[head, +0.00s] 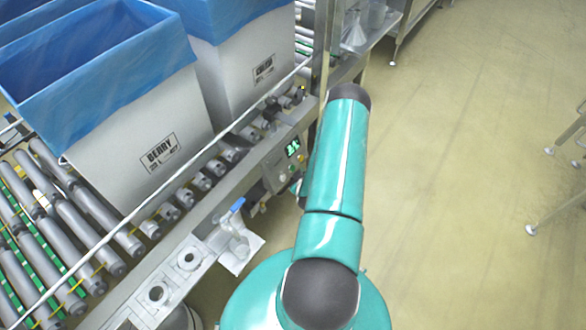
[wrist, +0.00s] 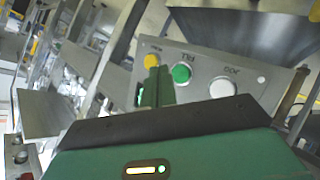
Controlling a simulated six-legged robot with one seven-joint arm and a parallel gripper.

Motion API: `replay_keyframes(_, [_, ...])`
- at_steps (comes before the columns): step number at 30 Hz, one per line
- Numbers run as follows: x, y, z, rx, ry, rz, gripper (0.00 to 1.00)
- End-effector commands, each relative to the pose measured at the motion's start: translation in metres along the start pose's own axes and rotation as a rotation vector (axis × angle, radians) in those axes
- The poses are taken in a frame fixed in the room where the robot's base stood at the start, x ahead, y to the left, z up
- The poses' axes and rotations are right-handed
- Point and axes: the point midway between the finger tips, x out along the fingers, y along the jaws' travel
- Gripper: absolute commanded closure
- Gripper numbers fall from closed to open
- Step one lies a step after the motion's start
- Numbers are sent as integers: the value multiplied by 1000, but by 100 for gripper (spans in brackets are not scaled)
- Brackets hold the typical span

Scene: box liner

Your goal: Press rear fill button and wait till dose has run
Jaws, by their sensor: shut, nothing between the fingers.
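A grey button panel (wrist: 215,78) shows in the wrist view. It carries a yellow button (wrist: 151,61), a green button (wrist: 181,73) and a larger white button (wrist: 222,87). Inverted lettering by the green one appears to read FILL. My gripper (wrist: 157,80) is shut and empty, its fingers between the yellow and green buttons in the picture; I cannot tell whether they touch the panel. My gripper is hidden there behind my teal arm.
A box marked BERRY (head: 150,130) and a second box (head: 245,75), both with blue liners, stand on the roller conveyor (head: 95,225). A thin guard rail (head: 215,137) runs alongside.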

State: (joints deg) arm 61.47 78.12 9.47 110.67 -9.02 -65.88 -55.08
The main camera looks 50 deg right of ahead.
Motion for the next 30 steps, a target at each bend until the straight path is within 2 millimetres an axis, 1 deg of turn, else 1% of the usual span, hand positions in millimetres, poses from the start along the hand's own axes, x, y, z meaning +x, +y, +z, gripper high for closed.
replay_keyframes(12, [-25,18,18,1,-1,0,100])
replay_keyframes(23, [-27,20,18,0,-1,0,100])
replay_keyframes(30, [-46,36,20,0,-1,1,100])
